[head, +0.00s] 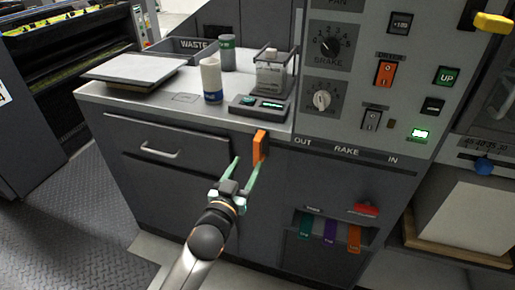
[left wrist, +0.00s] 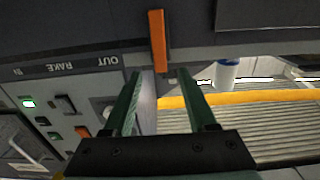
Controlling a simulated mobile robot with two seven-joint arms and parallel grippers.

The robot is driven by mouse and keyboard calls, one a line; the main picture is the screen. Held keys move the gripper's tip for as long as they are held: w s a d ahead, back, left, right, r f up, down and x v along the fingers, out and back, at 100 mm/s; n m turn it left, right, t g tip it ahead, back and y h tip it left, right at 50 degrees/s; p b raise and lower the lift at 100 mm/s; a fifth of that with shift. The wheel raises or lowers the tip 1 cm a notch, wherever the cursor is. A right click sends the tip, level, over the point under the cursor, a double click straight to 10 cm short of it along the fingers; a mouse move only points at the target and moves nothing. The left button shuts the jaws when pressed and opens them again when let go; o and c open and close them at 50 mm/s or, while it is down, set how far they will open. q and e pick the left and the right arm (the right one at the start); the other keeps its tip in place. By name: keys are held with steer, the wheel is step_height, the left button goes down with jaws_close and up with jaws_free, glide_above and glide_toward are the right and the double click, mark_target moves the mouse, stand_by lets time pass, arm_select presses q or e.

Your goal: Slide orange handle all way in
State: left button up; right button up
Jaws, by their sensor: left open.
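The orange handle (head: 260,146) is an upright bar sticking out from the front of the grey cabinet. It sits at the left end of the OUT–RAKE–IN lettering, left of the word OUT. My left gripper (head: 248,164) is open in front of the handle, its two green fingers pointing towards it. In the left wrist view, which is upside down, the handle (left wrist: 157,40) shows just beyond the tips of the open left gripper (left wrist: 160,74), roughly in line with the gap. I cannot tell whether a finger touches it. My right gripper is not in view.
The control panel (head: 365,80) with knobs and switches rises at the right. The counter (head: 150,104) holds a white bottle (head: 211,80), a glass jar (head: 271,72) and a small display box (head: 260,108). A drawer handle (head: 159,152) is left. Coloured tags (head: 330,229) hang lower right.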

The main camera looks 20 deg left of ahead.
mark_target(256, 148)
arm_select(q)
steer(key=w, duration=0.9)
steer(key=shift+d+b, duration=0.2)
steer(key=shift+b, duration=0.2)
jaws_close()
stand_by(0.9)
